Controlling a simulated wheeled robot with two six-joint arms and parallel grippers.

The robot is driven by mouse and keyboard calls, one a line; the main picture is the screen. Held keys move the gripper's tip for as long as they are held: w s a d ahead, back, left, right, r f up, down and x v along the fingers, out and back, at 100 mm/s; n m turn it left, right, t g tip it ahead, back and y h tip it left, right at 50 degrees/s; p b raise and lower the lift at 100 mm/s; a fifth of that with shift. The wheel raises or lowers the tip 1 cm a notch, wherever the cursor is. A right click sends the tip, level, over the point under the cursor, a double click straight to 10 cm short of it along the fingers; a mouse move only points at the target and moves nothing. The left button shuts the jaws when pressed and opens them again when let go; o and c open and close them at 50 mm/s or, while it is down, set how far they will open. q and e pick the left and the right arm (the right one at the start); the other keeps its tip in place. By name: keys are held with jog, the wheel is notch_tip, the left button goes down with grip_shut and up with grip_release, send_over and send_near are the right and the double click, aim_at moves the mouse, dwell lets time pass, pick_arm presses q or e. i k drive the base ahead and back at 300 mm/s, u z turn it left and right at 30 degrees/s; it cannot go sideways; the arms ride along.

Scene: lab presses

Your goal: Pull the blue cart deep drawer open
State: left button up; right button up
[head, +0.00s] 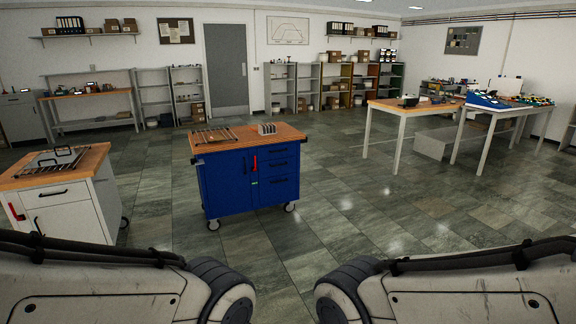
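The blue cart (228,184) stands on wheels in the middle of the room, a few metres ahead. It has a wooden top (233,141). Its right front side holds a stack of drawers with dark handles, all looking shut; the lowest, tallest-looking one (279,190) is likely the deep drawer, though I cannot be sure. A door with a red handle (254,163) is left of the drawers. My two arms reach in from the lower left and lower right, well short of the cart. Neither gripper shows in the head view.
A white cart (73,211) with a wooden top stands at the left. Work tables (410,107) stand at the right. Shelves (186,93) and a grey door (226,66) line the back wall. The tiled floor (345,215) in front and right of the blue cart is clear.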

aim_at(282, 187)
jog(key=z, duration=0.05)
jog(key=i, duration=4.75)
jog(key=u, duration=0.25)
